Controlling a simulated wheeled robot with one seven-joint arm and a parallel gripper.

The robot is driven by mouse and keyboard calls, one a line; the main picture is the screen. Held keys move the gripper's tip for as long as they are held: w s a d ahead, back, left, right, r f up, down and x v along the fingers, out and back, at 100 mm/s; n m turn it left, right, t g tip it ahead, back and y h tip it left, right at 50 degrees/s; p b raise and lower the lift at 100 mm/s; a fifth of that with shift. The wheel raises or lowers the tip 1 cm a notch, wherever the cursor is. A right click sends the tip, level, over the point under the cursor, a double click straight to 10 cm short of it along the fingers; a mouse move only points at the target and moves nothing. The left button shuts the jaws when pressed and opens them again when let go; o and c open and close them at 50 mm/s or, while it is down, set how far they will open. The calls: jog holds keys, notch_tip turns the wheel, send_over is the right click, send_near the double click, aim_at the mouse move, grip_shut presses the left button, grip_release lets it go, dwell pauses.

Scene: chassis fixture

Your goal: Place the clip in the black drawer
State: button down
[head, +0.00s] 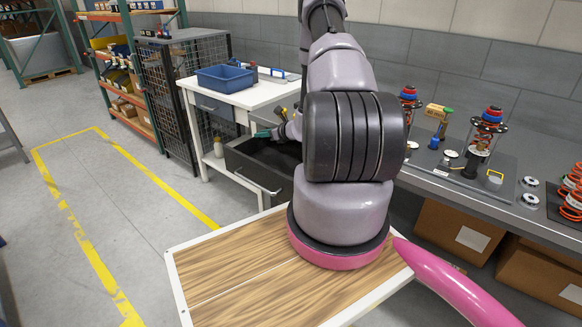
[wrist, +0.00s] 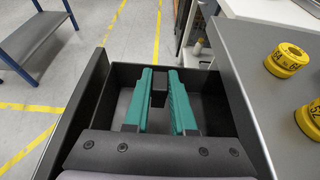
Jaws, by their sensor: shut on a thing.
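The black drawer (head: 247,167) is pulled open below the white table. In the wrist view, its side wall (wrist: 88,98) and empty-looking floor show around my fingers. My gripper (wrist: 160,82) has two teal fingers shut on a small black block, which looks like the clip (wrist: 158,96). The clip sits between the fingers, over the drawer's inside. Its height above the drawer floor is hard to tell. In the head view, part of my gripper (head: 264,133) shows at the drawer's rear edge, and the clip is hidden.
A blue bin (head: 224,78) stands on the white table (head: 245,97). In the wrist view, yellow numbered rolls (wrist: 286,60) sit on a grey surface (wrist: 262,85) right of the drawer. A grey workbench (head: 470,190) with spring assemblies runs along the right. Open floor lies left.

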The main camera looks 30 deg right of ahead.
jog(key=shift+s+d+f, duration=0.1)
jog(key=shift+s, duration=0.1)
notch_tip(320, 180, down, 10)
jog(key=shift+d+r, duration=0.1)
jog(key=shift+d, duration=0.05)
jog(key=shift+s, duration=0.1)
dwell(0.3)
jog(key=c, duration=0.7)
grip_release()
jog(key=shift+c, duration=0.2)
